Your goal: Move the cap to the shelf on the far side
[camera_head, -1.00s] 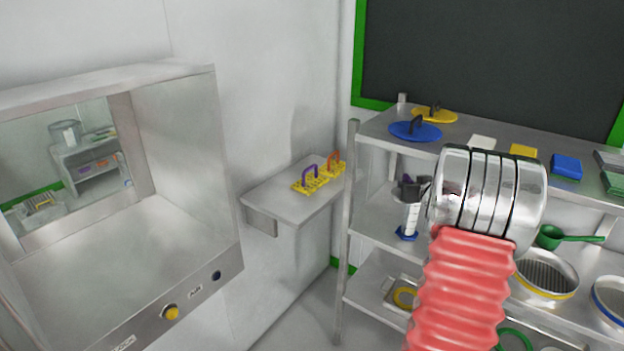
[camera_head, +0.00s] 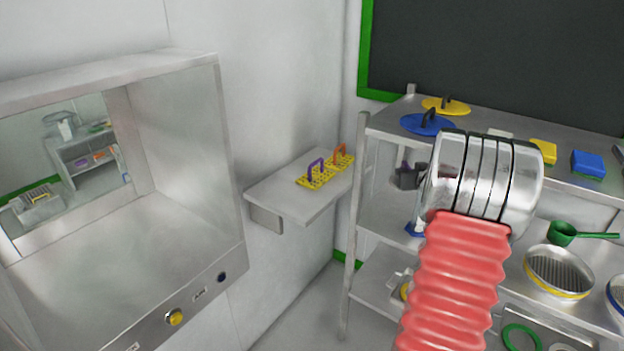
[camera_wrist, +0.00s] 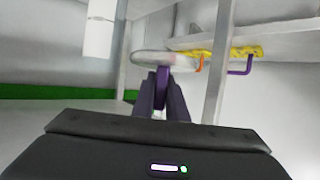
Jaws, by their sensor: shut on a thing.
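In the wrist view my gripper (camera_wrist: 161,98) is shut on a purple upright grip of a pale, blurred disc, which I take to be the cap (camera_wrist: 150,58). The disc lies just beyond the fingertips. In the head view my gripper (camera_head: 407,178) shows as a small dark shape in front of the rack at right, mostly hidden by my own arm; the cap cannot be made out clearly there. A shelf unit (camera_head: 84,143) shows through the opening of the steel wall hatch (camera_head: 178,150) at left.
A small wall shelf (camera_head: 285,196) holds a yellow strip (camera_head: 318,176) with purple and orange handles. The steel rack (camera_head: 362,235) at right bears blue (camera_head: 415,125) and yellow lids (camera_head: 455,108), a green scoop (camera_head: 563,234) and sieves (camera_head: 558,270). Open space lies before the hatch.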

